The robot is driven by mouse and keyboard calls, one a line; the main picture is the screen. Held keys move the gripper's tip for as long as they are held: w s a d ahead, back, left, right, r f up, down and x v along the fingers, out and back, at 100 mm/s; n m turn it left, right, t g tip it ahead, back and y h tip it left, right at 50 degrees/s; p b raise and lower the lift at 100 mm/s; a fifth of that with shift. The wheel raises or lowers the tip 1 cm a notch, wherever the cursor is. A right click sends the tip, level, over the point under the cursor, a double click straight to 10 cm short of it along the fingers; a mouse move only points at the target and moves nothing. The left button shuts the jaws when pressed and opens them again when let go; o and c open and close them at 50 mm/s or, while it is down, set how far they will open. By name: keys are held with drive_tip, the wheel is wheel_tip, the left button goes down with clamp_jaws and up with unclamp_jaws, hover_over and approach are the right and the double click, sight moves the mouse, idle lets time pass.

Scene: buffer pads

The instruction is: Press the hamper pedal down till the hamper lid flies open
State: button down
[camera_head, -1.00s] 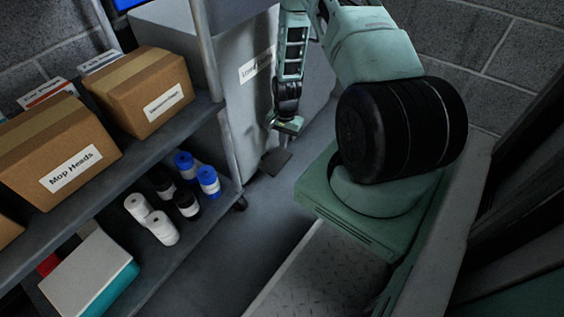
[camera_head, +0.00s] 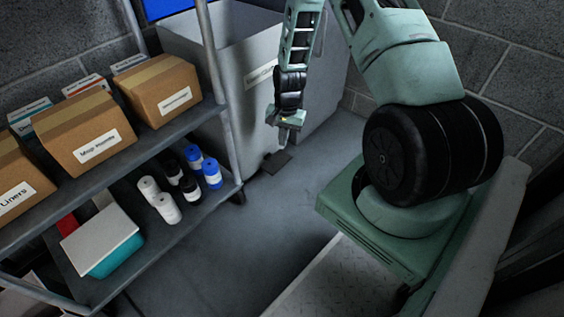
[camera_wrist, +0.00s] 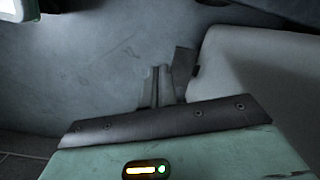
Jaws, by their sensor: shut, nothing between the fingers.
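The grey hamper (camera_head: 251,100) stands at the back, with a white label on its front. I cannot tell how its lid stands. Its dark pedal (camera_head: 277,162) sticks out low at the front, close to the floor. The pedal also shows in the wrist view (camera_wrist: 183,62) as a dark plate just right of my fingertips. My gripper (camera_head: 284,141) points down, shut and empty, just above the pedal in the head view. In the wrist view my gripper (camera_wrist: 156,72) shows both fingers together. I cannot tell whether they touch the pedal.
A metal shelf cart (camera_head: 215,205) stands to the left, close to the hamper, with cardboard boxes (camera_head: 88,132) above and several rolls (camera_head: 165,207) below. A lidded teal box (camera_head: 104,262) sits on its lower shelf. Floor (camera_head: 255,230) between cart and my base is clear.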

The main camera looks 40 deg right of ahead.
drive_tip(key=a+r+n+p, duration=0.1)
drive_tip(key=a+r+p, duration=0.1)
drive_tip(key=r, duration=0.4)
drive_tip(key=shift+w+a+r, duration=0.15)
drive_tip(key=shift+a+r, duration=0.1)
drive_tip(key=shift+a, duration=0.6)
drive_tip(key=s+a+r+n+t, duration=0.1)
drive_tip(key=s+a+r+n, duration=0.25)
drive_tip(key=r, duration=0.45)
drive_tip(key=s+a+r+n+t+h, duration=0.1)
drive_tip(key=s+a+r+n, duration=0.25)
drive_tip(key=r, duration=0.45)
drive_tip(key=s+a+r+n+t, duration=0.1)
drive_tip(key=s+a+r+n, duration=0.1)
drive_tip(key=a+r+n, duration=0.35)
drive_tip(key=s+a+r+n+g, duration=0.35)
drive_tip(key=s+a+n, duration=0.25)
drive_tip(key=s+a, duration=0.9)
wheel_tip(320, 180, up, 38)
drive_tip(key=a+p, duration=0.2)
drive_tip(key=p, duration=3.5)
drive_tip(key=shift+w+p, duration=0.35)
drive_tip(key=shift+w, duration=0.1)
